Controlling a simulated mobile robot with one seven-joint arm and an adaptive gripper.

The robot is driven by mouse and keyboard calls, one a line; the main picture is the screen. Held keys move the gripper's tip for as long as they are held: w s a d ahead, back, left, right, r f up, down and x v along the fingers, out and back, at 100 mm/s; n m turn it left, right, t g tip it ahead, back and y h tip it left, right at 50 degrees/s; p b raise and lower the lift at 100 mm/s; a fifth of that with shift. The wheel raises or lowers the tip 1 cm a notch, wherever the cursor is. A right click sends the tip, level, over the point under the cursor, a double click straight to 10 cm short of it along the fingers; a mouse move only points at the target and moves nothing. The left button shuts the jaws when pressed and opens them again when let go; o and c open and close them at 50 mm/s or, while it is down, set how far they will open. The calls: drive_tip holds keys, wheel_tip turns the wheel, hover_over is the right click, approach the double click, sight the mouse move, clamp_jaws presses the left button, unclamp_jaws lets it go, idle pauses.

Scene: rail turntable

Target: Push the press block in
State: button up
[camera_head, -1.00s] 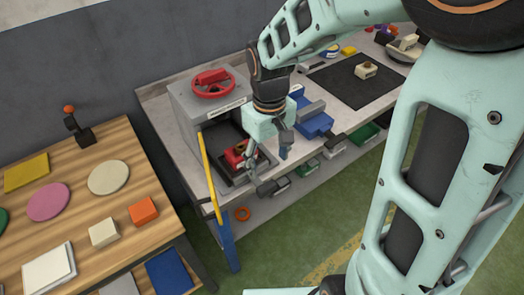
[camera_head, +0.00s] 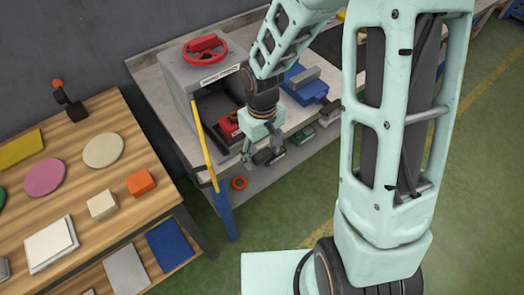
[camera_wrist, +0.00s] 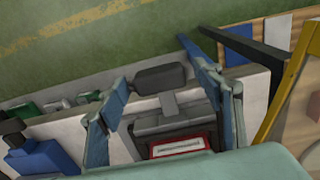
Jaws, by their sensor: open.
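A grey press housing (camera_head: 180,83) with a red handwheel (camera_head: 205,47) on top stands at the left end of the grey bench. Inside its dark front opening is a red block (camera_head: 229,124), partly hidden by my arm; I take it for the press block. In the wrist view, a red-edged block with a white label (camera_wrist: 178,147) sits behind a grey plate with a dark handle (camera_wrist: 160,78). My gripper (camera_head: 263,160) is open in front of the opening, pointing down. In the wrist view its fingers (camera_wrist: 157,70) stand either side of the handle; contact cannot be told.
A blue vise (camera_head: 304,85) is on the bench to the right. A wooden table (camera_head: 75,205) with coloured pieces stands at left. Green floor is free in front.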

sight(244, 135)
clamp_jaws()
drive_tip(key=w+a, duration=0.1)
drive_tip(key=w, duration=0.1)
drive_tip(key=w+a+b, duration=0.1)
drive_tip(key=w+a, duration=0.2)
drive_tip(key=w, duration=0.2)
drive_tip(key=shift+w+a, duration=0.1)
drive_tip(key=shift+a, duration=0.3)
unclamp_jaws()
drive_tip(key=shift+r, duration=0.1)
wheel_tip(244, 135, up, 12)
idle(0.6)
